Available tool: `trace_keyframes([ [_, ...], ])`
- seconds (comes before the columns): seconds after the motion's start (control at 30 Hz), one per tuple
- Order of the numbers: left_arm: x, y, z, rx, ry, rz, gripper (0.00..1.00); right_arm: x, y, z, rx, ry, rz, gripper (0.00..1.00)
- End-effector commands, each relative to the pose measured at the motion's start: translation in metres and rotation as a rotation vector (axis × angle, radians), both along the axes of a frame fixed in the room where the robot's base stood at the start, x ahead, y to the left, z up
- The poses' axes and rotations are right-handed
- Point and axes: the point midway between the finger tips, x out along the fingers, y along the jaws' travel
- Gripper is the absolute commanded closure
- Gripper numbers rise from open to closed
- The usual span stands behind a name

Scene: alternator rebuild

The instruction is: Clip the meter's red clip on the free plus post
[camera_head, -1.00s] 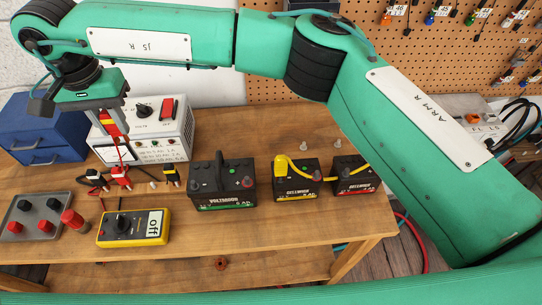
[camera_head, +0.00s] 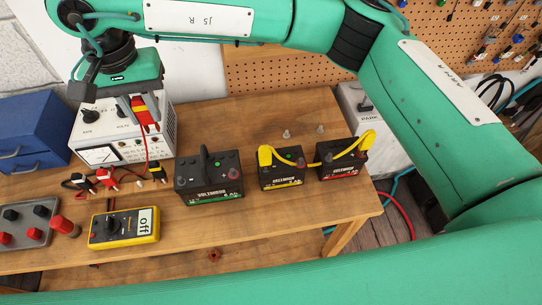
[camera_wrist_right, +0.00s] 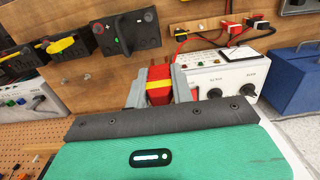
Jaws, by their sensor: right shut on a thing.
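My right gripper (camera_head: 144,112) is shut on the red clip (camera_head: 143,117), which has a yellow band. It is held up in front of the grey-white box, left of the batteries; it also shows between the fingers in the right wrist view (camera_wrist_right: 158,84). A thin red lead hangs from it. The yellow meter (camera_head: 125,228) lies on the bench, marked "off". The large black battery (camera_head: 208,178) has a red-ringed post at its right. The middle battery (camera_head: 282,168) and right battery (camera_head: 341,160) are linked by a yellow lead. My left gripper is out of view.
Other red and black clips (camera_head: 104,178) lie behind the meter. A grey block with knobs (camera_head: 25,222) and a red cylinder (camera_head: 63,225) are at left. The grey-white box (camera_head: 120,150) and blue cabinet (camera_head: 30,130) stand behind. Bare bench (camera_head: 265,210) lies before the batteries.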

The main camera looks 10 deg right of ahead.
Motion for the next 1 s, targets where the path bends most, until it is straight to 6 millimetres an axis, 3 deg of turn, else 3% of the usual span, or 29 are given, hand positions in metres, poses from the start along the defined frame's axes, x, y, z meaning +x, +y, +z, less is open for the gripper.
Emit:
trace_keyframes([
  [0.3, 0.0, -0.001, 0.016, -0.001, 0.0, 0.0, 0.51, -0.005, -0.064, 0.003, 0.0, 0.0, -0.002, 0.88],
  [1.0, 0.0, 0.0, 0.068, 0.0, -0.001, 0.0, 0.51, -0.017, -0.191, 0.004, 0.0, 0.001, -0.002, 0.88],
])
